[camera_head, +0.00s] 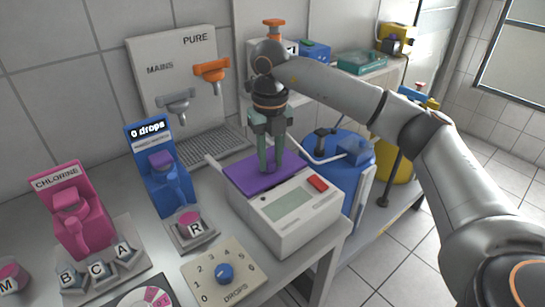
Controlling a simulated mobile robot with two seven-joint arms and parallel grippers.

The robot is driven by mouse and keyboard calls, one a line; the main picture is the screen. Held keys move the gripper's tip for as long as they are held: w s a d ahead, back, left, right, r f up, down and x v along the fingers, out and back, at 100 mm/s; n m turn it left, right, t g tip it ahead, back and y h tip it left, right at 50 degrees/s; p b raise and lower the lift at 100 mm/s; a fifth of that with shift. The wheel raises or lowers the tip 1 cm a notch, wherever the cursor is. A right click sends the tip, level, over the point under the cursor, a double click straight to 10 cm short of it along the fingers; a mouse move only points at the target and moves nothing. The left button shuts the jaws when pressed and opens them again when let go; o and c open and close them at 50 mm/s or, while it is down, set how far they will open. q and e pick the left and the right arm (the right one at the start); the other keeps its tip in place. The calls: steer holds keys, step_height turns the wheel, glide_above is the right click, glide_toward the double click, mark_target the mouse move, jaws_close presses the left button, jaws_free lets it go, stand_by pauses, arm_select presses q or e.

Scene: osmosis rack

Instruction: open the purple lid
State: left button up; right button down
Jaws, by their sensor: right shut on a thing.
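The purple lid (243,179) lies flat on top of the white box-shaped device (297,232), at its back left part. My right gripper (269,168) points straight down over the right part of the lid. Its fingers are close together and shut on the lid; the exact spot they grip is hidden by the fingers. My left gripper is not in view.
A red button (317,184) and a grey screen (287,205) are on the device's top. A dial plate (224,274) lies in front. A blue barrel (345,160) stands right.

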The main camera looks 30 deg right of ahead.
mark_target(253, 155)
steer(key=w, duration=0.1)
steer(key=w+p, duration=0.1)
steer(key=w, duration=0.1)
steer(key=w+p, duration=0.1)
steer(key=w, duration=0.1)
steer(key=shift+a+r, duration=0.25)
steer(key=shift+w+p, duration=0.4)
steer(key=shift+w, duration=0.05)
steer(key=shift+w+f, duration=0.2)
steer(key=shift+w, duration=0.25)
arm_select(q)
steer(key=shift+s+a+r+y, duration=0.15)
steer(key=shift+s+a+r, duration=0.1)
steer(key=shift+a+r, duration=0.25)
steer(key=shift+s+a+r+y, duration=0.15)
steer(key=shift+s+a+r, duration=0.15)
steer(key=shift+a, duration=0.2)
arm_select(e)
steer(key=c, duration=0.6)
jaws_free()
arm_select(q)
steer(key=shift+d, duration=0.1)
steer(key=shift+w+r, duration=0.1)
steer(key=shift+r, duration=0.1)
arm_select(e)
step_height(253, 155, up, 12)
steer(key=shift+r, duration=0.25)
